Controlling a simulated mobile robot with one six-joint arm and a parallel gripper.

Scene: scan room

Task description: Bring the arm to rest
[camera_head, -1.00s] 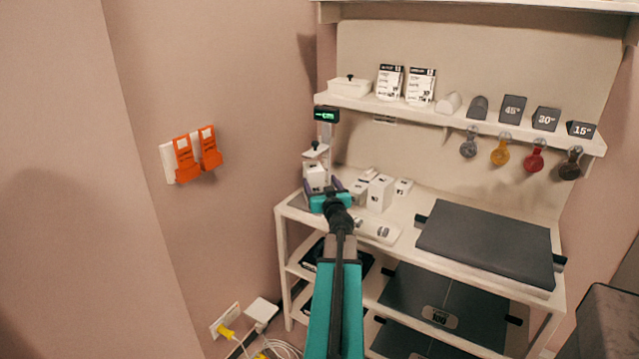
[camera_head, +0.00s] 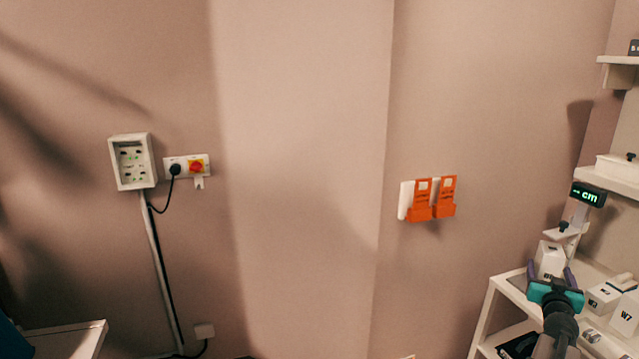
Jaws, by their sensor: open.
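My gripper (camera_head: 551,272) is at the lower right of the head view, at the end of my teal and black arm. Its purple fingers are apart, one on each side of a white block (camera_head: 549,259) on the white shelf unit (camera_head: 487,312). I cannot tell whether the fingers touch the block. Most of my arm lies below the picture's edge.
A height display (camera_head: 587,195) reading "cm" stands behind the gripper. White boxes (camera_head: 627,315) lie to its right. Orange tags (camera_head: 432,200) hang on the wall.

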